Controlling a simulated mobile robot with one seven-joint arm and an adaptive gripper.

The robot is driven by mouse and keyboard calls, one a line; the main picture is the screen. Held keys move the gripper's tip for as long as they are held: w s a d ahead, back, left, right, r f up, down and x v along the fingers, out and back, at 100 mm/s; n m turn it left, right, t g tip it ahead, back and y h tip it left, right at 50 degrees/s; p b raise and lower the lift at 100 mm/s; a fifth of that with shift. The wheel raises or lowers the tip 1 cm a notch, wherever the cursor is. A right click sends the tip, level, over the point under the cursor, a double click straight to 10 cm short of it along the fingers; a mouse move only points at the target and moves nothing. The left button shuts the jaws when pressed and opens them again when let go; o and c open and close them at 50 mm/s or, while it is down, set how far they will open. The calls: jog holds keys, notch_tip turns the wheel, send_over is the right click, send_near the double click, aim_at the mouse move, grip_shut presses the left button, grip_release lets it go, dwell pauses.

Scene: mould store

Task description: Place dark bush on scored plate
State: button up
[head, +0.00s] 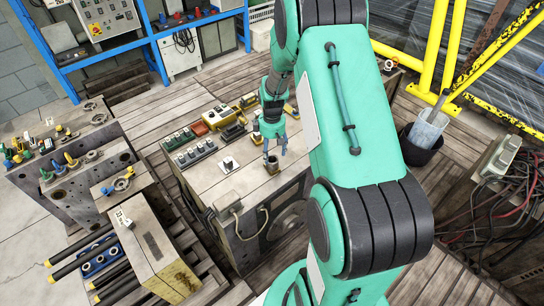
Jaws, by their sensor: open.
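A small dark, cup-like piece (271,165), which looks like the dark bush, stands upright on the wooden-looking top of the large block (240,184), near its right side. My gripper (275,153) is open, with its fingers pointing down just above and around the piece's upper end. I cannot tell whether they touch it. A small pale square plate (226,168) with a dark knob-like part on it lies to the left on the same top. I cannot tell whether this is the scored plate; no score marks are clear at this size.
A yellowish block (150,246) and steel mould blocks (75,190) stand left.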

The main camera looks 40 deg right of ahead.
notch_tip(320, 180, up, 6)
jog(key=shift+f+p, duration=0.1)
jog(key=shift+p, duration=0.45)
dwell(0.3)
jog(key=s+a+r+m+t, duration=0.1)
jog(key=s+a+r, duration=0.1)
jog(key=a+r, duration=0.8)
jog(key=s+a+r+m+t, duration=0.1)
jog(key=s+a+r, duration=0.35)
jog(key=r, duration=0.95)
jog(key=s+a+r+m+t, duration=0.1)
jog(key=s+a+r, duration=0.4)
jog(key=s+a, duration=0.2)
jog(key=s+a+r+m+t, duration=0.1)
jog(key=s+a+r+t, duration=0.1)
jog(key=s+a+r, duration=0.3)
jog(key=s+a, duration=0.3)
jog(key=s, duration=0.2)
jog(key=shift+s+a+r+m+t, duration=0.25)
jog(key=shift+s+r+m+t, duration=0.05)
jog(key=shift+s, duration=0.05)
